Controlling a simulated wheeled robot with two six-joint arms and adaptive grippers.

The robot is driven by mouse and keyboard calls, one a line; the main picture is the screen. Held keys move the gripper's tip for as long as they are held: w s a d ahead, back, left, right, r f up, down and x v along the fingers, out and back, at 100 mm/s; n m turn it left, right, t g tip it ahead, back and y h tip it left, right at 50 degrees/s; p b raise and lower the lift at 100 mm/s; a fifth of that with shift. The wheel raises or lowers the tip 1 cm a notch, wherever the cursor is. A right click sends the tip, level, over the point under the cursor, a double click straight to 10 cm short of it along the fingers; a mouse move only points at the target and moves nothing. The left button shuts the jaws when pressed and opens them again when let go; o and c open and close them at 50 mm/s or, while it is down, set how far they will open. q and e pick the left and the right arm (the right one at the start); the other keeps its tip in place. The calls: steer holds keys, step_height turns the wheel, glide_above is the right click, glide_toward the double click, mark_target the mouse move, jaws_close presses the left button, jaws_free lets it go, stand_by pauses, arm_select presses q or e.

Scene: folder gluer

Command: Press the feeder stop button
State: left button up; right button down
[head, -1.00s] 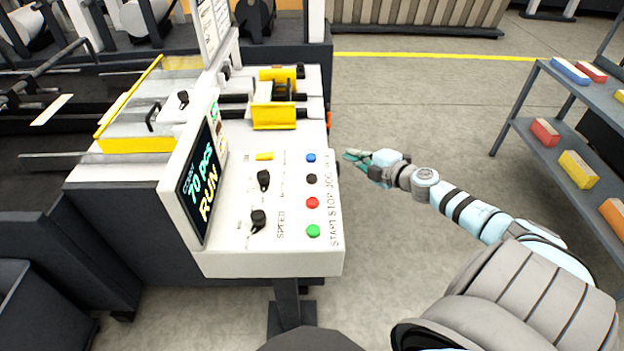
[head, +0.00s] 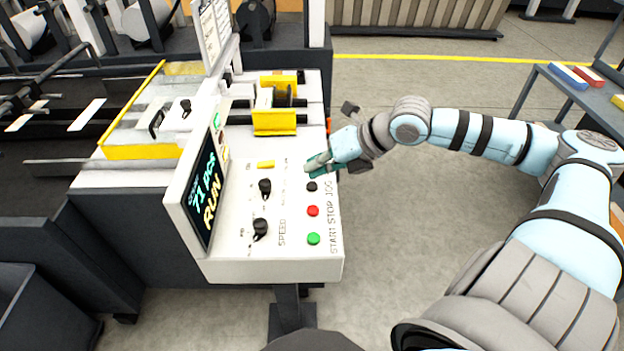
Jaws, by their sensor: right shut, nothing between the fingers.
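The control panel (head: 285,258) has a column of round buttons near its right edge. The red button (head: 313,211) is beside the printed word STOP, between the green button (head: 313,239) and the black button (head: 312,187). My right gripper (head: 316,166) is shut and empty, over the panel's upper right part, just beyond the black button. It hides the blue button. I cannot tell whether its fingertips touch the panel. The red button is uncovered and apart from the gripper. My left gripper is not in view.
A tilted screen (head: 206,190) reading "71 pcs RUN" stands at the panel's left edge. A grey shelf (head: 560,92) stands at the right. Open floor lies between.

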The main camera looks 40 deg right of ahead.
steer(key=b, duration=0.7)
glide_above(315, 207)
step_height(315, 207, down, 8)
steer(key=shift+w, duration=0.1)
steer(key=shift+f, duration=0.35)
steer(key=shift+r, duration=0.1)
stand_by(0.3)
steer(key=shift+f+b, duration=0.3)
steer(key=shift+f, duration=0.15)
steer(key=shift+f+b, duration=0.35)
steer(key=shift+f, duration=0.05)
stand_by(0.6)
stand_by(0.3)
steer(key=shift+r+p, duration=0.85)
steer(key=shift+r, duration=0.05)
